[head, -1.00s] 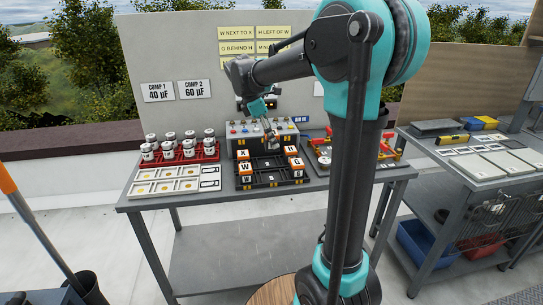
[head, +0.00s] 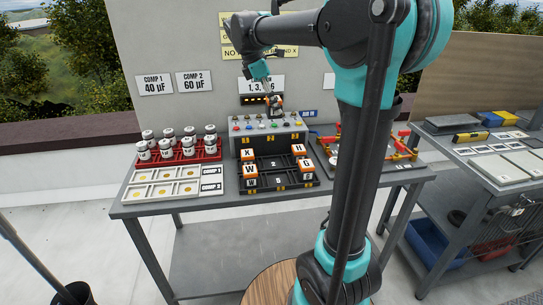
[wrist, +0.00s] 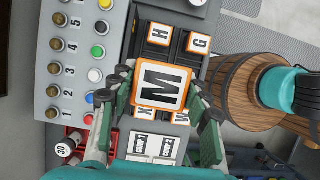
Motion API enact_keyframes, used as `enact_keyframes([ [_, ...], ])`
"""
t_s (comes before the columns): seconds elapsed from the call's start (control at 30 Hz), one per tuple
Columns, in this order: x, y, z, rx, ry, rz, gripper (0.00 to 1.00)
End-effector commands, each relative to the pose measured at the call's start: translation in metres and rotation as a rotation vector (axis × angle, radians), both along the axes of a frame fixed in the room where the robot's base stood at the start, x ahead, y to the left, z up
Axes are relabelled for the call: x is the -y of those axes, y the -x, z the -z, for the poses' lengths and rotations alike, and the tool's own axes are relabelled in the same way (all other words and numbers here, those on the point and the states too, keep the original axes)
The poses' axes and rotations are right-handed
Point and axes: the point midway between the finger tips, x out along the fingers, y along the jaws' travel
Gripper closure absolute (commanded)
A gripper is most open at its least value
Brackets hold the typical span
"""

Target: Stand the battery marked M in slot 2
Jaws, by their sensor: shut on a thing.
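The battery marked M (wrist: 160,84) has a white top with an orange rim and a black M. My gripper (head: 273,101) is shut on it, with a green finger on either side in the wrist view. It holds the battery high above the grey button box at the back of the bench in the head view. The black slot tray (head: 281,186) stands in front of that box. Slot 2 (head: 273,163), at the tray's back middle, looks empty. Batteries X (head: 248,154) and W (head: 250,170) stand on its left, H (head: 298,150) and G (head: 305,164) on its right.
The grey button box (head: 247,143) rises directly behind the tray. A red rack (head: 209,156) of white cans and a white card board (head: 167,190) lie to the left. A tray with red and yellow parts (head: 400,152) is on the right. Notes (head: 157,85) hang on the wall.

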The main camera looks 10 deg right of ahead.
Motion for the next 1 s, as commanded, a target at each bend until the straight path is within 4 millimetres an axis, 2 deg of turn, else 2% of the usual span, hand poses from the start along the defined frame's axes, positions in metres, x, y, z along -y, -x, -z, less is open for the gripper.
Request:
enact_keyframes([
  [0.17, 0.000, 0.000, 0.030, 0.000, 0.000, -0.001, 0.94],
  [0.6, 0.000, 0.000, 0.134, 0.000, 0.000, 0.000, 0.94],
  [0.7, 0.000, 0.000, 0.149, 0.000, 0.000, 0.000, 0.94],
  [0.87, 0.000, 0.000, 0.161, 0.000, 0.000, 0.000, 0.94],
  [1.0, 0.000, 0.000, 0.178, 0.000, 0.000, 0.000, 0.94],
])
